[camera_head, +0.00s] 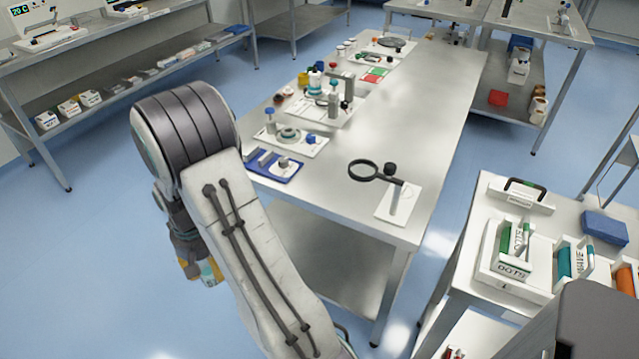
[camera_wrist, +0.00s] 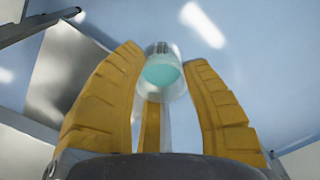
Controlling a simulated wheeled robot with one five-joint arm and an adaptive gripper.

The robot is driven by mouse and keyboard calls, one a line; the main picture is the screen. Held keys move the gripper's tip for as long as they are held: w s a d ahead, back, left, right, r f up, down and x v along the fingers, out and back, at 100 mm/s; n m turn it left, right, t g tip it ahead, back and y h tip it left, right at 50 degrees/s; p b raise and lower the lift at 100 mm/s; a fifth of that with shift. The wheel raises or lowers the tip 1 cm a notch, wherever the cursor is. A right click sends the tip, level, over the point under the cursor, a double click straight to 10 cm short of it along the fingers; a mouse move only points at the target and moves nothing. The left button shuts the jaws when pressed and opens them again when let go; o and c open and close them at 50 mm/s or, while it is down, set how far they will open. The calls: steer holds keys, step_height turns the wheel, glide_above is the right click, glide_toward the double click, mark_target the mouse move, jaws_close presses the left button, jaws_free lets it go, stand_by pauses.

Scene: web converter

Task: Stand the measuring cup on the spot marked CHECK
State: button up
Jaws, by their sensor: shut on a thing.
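My gripper (camera_head: 203,268) hangs at the left of the work table, over the floor, with yellow fingers pointing down. In the wrist view my gripper (camera_wrist: 165,105) is shut on a clear measuring cup (camera_wrist: 163,73) with teal contents and dark markings. In the head view only a small teal patch shows between the fingers. I cannot make out a spot marked CHECK in either view.
The long steel table (camera_head: 432,100) has a bare right half. A white side table (camera_head: 484,212) with boxes stands at right.

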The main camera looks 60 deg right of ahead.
steer(key=s+d+r+m, duration=0.3)
steer(key=s+d+m, duration=0.5)
steer(key=s+d, duration=0.4)
steer(key=s+d+r+m, duration=0.4)
steer(key=s+d+m, duration=0.5)
steer(key=s+d, duration=0.3)
steer(key=s+d+r+m, duration=0.3)
steer(key=s+d+m, duration=0.5)
steer(key=s+d, duration=0.5)
steer(key=d, duration=0.4)
steer(key=shift+d+r, duration=0.2)
steer(key=shift+d, duration=0.1)
